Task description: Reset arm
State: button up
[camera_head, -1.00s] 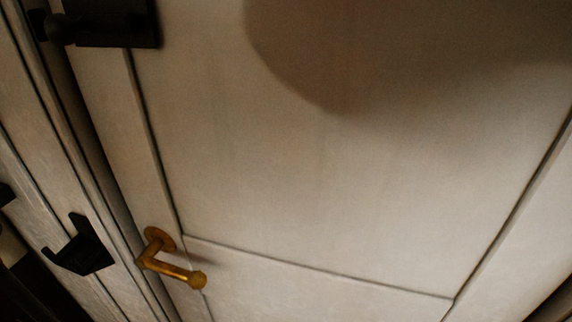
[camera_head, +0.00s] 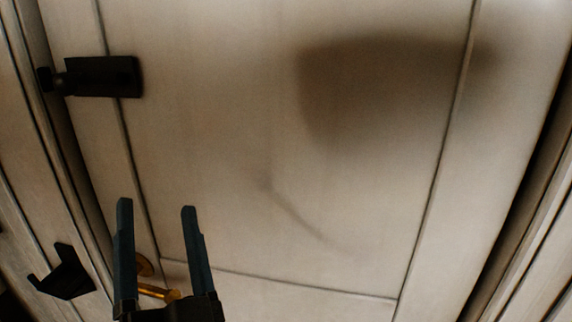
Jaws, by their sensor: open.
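My gripper (camera_head: 156,210) shows at the lower left of the head view, with its two dark fingers pointing up and spread apart. Nothing is between the fingers. Behind it stands a pale panelled door (camera_head: 290,130). The door's brass lever handle (camera_head: 146,266) is partly hidden behind the gripper. In the picture the handle lies between and behind the fingers; I cannot tell how far the gripper is from it.
A black latch (camera_head: 105,77) sits on the door's upper left. A black hook-shaped bracket (camera_head: 64,275) is on the frame at the lower left. The door looks closed. Its right part shows no obstacles, only a blurred shadow.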

jog(key=s+d+r+t+h, duration=0.1)
jog(key=d+r+t+h, duration=0.1)
jog(key=r, duration=0.5)
jog(key=s+d+r+n+t+h, duration=0.1)
jog(key=d+r+t+h, duration=0.1)
jog(key=d+r+h, duration=0.2)
jog(key=s+d+r+n+t+h, duration=0.1)
jog(key=d+r+h, duration=0.1)
jog(key=d+r, duration=0.5)
notch_tip(320, 180, up, 5)
jog(key=shift+s+t+h+p, duration=0.3)
jog(key=shift+t+h+p, duration=0.05)
jog(key=shift+t+h, duration=0.05)
